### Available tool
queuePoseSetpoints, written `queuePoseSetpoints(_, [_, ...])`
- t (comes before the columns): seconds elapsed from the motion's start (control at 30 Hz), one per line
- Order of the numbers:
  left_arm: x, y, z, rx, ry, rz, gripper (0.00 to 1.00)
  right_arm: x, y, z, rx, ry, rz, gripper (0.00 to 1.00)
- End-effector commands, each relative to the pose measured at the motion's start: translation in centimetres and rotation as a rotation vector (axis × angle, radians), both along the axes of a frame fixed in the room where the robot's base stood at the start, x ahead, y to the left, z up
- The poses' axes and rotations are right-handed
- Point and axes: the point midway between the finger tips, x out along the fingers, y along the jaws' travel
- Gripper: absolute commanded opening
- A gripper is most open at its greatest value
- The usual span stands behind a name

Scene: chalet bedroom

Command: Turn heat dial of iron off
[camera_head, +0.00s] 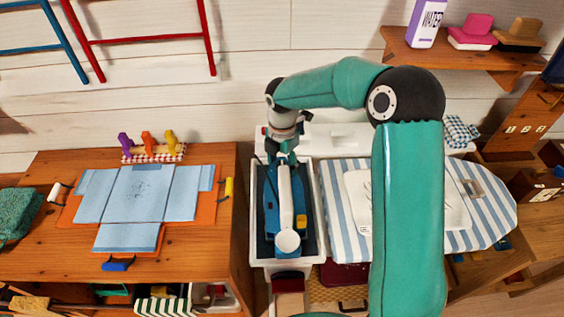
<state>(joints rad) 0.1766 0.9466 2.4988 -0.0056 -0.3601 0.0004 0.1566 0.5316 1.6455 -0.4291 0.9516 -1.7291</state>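The iron (271,211) is blue with a long white handle (285,200), and it lies in a white-rimmed tray (320,225) with a dark inside. A round white part (288,242) is at its near end and a small yellow part (301,221) is on its right side. I cannot tell which part is the heat dial or how it is set. My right gripper (283,156) points down at the far end of the iron, at or just above the handle. Its fingers are small and partly hidden, so contact and opening are unclear. My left gripper is out of view.
A striped ironing board (488,210) with a folded white cloth stands right of the tray, partly behind my arm. A wooden table (50,260) with a folded blue cloth (140,195) is on the left. A wall shelf (480,58) holds a water carton (426,22).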

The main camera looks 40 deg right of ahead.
Motion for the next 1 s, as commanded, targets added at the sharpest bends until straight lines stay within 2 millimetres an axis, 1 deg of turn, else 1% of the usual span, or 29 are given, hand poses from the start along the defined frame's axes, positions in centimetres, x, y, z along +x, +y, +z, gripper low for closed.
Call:
queuePoseSetpoints(0.13, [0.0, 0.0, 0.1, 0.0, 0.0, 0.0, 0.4, 0.0, 0.0, 0.5, 0.0, -0.001, 0.0, 0.63])
queuePoseSetpoints(0.27, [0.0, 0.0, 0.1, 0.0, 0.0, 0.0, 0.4, 0.1, 0.0, 1.9, -0.001, -0.003, 0.0, 0.63])
queuePoseSetpoints(0.6, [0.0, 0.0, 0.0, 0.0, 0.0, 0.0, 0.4, 0.1, 0.0, 8.5, -0.001, -0.003, 0.001, 0.63])
queuePoseSetpoints(0.7, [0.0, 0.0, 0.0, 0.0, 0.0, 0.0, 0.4, 0.2, 0.1, 10.1, -0.001, -0.004, 0.0, 0.63])
queuePoseSetpoints(0.83, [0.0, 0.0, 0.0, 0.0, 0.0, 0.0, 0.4, 0.1, 0.0, 11.4, 0.0, -0.001, 0.0, 0.63])
queuePoseSetpoints(1.0, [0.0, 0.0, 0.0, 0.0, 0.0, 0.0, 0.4, 0.1, 0.1, 11.9, 0.001, 0.0, 0.0, 0.63])
